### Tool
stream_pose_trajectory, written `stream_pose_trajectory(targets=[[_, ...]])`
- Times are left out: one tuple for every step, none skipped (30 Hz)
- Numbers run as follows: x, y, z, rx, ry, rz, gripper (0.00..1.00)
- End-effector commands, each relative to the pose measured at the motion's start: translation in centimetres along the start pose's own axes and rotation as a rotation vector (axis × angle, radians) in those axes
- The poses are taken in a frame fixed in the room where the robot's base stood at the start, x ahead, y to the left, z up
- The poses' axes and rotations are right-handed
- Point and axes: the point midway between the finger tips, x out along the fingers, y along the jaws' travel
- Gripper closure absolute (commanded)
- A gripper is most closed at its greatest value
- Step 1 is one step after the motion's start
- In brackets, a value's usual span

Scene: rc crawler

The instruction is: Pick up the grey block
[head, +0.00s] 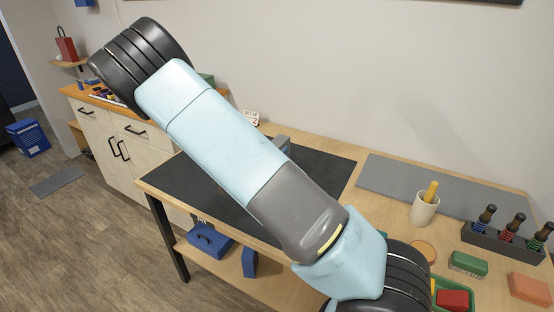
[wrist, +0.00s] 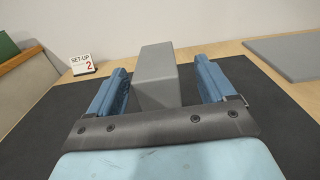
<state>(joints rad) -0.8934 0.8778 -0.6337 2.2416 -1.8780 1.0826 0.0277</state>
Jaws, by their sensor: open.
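In the wrist view the grey block (wrist: 156,76) stands upright on the black mat (wrist: 45,122), straight ahead of my gripper (wrist: 161,72). My gripper's two blue fingers are spread wide and empty, one to the left and one to the right of the block as seen. Gaps show between each finger and the block. The block's lower part is hidden behind my gripper's dark crossbar, so I cannot tell how far the fingers reach along it. In the head view my arm covers much of the black mat (head: 325,170), and my gripper is hidden.
A white "SET-UP 2" sign (wrist: 82,64) stands left of the block.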

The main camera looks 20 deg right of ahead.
Motion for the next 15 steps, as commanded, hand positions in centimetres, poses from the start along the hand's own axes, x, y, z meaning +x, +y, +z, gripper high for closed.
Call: stream_pose_trajectory(targets=[[0.2, 0.0, 0.0, 0.0, -0.001, 0.0, 0.17], [0.4, 0.1, 0.0, 0.0, -0.001, 0.0, 0.17], [0.7, 0.1, 0.0, 0.0, -0.001, -0.001, 0.17], [0.9, 0.1, 0.0, 0.0, -0.001, -0.001, 0.17], [1.3, 0.2, 0.0, 0.0, -0.001, -0.002, 0.17], [1.8, 0.2, 0.0, 0.0, -0.001, -0.003, 0.17], [2.2, 0.3, 0.0, 0.001, -0.001, -0.003, 0.17], [2.6, 0.5, 0.0, 0.001, -0.002, -0.003, 0.17], [3.1, 0.6, 0.0, 0.0, -0.001, -0.002, 0.17], [3.6, 0.6, 0.0, 0.0, -0.001, -0.002, 0.17], [4.0, 0.5, 0.0, 0.0, -0.001, -0.002, 0.17], [4.4, 0.5, 0.0, 0.001, -0.001, -0.002, 0.17], [4.7, 0.6, 0.0, 0.001, -0.001, -0.002, 0.17], [4.9, 0.6, 0.0, 0.001, -0.001, -0.002, 0.17], [5.1, 0.6, 0.0, 0.001, -0.001, -0.001, 0.17]])
